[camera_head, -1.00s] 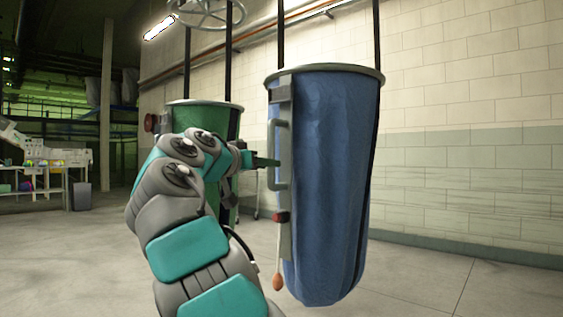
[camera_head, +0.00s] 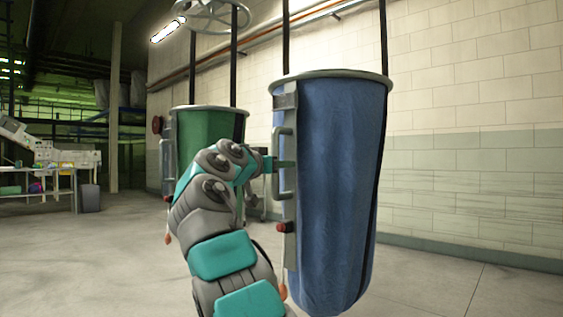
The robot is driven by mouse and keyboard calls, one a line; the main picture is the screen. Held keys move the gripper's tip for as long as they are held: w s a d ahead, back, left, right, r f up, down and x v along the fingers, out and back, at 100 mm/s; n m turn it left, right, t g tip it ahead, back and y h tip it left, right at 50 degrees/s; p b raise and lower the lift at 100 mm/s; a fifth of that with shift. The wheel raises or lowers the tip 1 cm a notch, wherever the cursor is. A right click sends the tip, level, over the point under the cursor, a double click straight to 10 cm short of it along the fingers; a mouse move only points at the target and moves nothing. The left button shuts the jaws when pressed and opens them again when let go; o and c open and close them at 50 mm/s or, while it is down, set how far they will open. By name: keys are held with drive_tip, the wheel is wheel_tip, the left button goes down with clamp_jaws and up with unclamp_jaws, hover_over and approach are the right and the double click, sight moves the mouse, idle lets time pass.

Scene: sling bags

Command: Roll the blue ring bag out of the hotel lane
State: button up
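The blue ring bag (camera_head: 335,190) hangs upright from dark straps on the right of centre, with a grey metal ring at its top. A grey plate with a bar handle (camera_head: 289,145) and a red knob (camera_head: 282,227) runs down its left side. My arm reaches up from the bottom centre. My gripper (camera_head: 284,164) is at the bar handle, its teal finger overlapping the bar. The wrist partly hides the fingers, so I cannot tell whether they close on it.
A green ring bag (camera_head: 207,135) hangs behind on the left, partly covered by my arm. A pale block wall (camera_head: 460,150) stands behind on the right. A table with items (camera_head: 48,172) and a grey bin (camera_head: 91,198) are far left. The floor (camera_head: 90,265) at left is clear.

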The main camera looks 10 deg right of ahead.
drive_tip(key=shift+c, duration=0.2)
clamp_jaws()
idle(1.2)
